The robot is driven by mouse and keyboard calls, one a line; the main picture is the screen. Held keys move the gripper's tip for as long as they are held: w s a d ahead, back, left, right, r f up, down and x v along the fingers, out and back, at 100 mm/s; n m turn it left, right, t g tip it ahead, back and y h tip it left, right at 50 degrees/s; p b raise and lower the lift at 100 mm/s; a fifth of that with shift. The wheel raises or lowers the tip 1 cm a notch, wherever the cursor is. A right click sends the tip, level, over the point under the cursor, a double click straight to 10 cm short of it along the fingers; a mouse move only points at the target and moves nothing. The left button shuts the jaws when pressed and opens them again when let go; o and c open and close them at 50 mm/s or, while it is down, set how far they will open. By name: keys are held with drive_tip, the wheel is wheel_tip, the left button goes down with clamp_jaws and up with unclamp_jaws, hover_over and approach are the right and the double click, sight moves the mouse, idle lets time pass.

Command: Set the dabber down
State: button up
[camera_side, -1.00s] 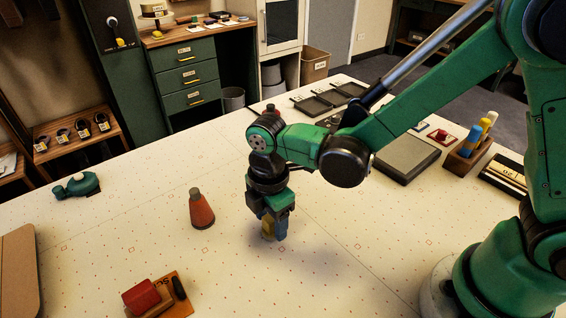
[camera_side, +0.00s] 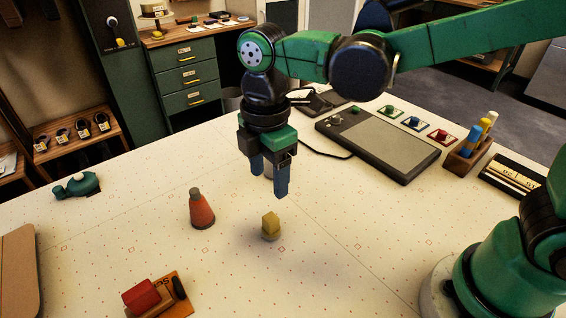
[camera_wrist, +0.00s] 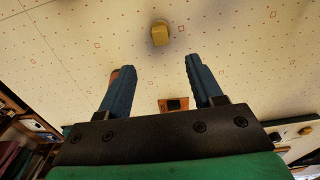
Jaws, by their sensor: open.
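The dabber (camera_side: 270,226), a small yellow-tan piece, stands upright on the patterned white table with nothing holding it. In the wrist view the dabber (camera_wrist: 160,34) shows beyond my fingertips, apart from them. My gripper (camera_side: 269,180) is open and empty, raised above the table over the dabber. Its two blue fingers (camera_wrist: 160,80) are spread apart in the wrist view.
An orange cone-shaped bottle (camera_side: 202,210) stands left of the dabber. A red block on an orange board (camera_side: 178,305) lies at the front left. A green tool (camera_side: 78,185) lies at the far left. A grey tablet (camera_side: 385,145) lies behind. Table around the dabber is clear.

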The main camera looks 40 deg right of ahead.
drive_tip(key=s+d+r+m+t, duration=0.1)
drive_tip(key=s+d+m+t, duration=0.2)
drive_tip(key=d+m+t, duration=0.4)
drive_tip(key=shift+s+d+r+m, duration=0.15)
drive_tip(key=shift+d+r+m, duration=0.2)
drive_tip(key=shift+d+m, duration=4.05)
drive_tip(key=shift+a+m, duration=1.1)
drive_tip(key=shift+a, duration=0.05)
